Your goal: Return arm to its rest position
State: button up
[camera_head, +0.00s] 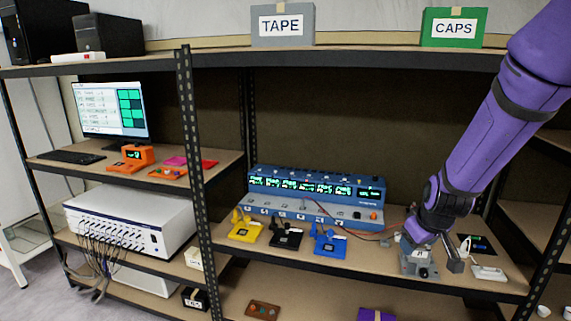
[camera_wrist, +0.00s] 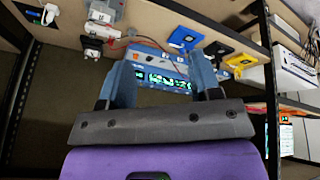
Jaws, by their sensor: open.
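My purple arm (camera_head: 497,115) comes down from the upper right in the head view. Its lower end is in front of the right part of the middle shelf (camera_head: 366,262), overlapping a small grey fixture (camera_head: 418,262). I cannot clearly make out the fingers there. In the wrist view my gripper (camera_wrist: 161,68) has its two blue-grey fingers spread apart, with nothing between them. The blue bench unit (camera_head: 310,200) with lit displays shows beyond the fingers in the wrist view (camera_wrist: 168,82). I cannot tell whether the gripper touches anything.
Yellow (camera_head: 246,230), black (camera_head: 286,235) and blue (camera_head: 330,243) small devices line the shelf front. A white item (camera_head: 489,273) lies right of the arm. The metal upright (camera_head: 190,140) stands left. TAPE (camera_head: 283,25) and CAPS (camera_head: 454,28) boxes sit on top.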

jog(key=s+a+r+m+y, duration=0.1)
jog(key=s+r+m+y, duration=0.1)
jog(key=s+r, duration=1.15)
jog(key=s+r+m+h, duration=0.1)
jog(key=s+r, duration=0.6)
jog(key=s, duration=0.5)
jog(key=shift+s+r+m+h, duration=0.15)
jog(key=shift+s+m+h, duration=0.15)
jog(key=shift+s+m, duration=0.1)
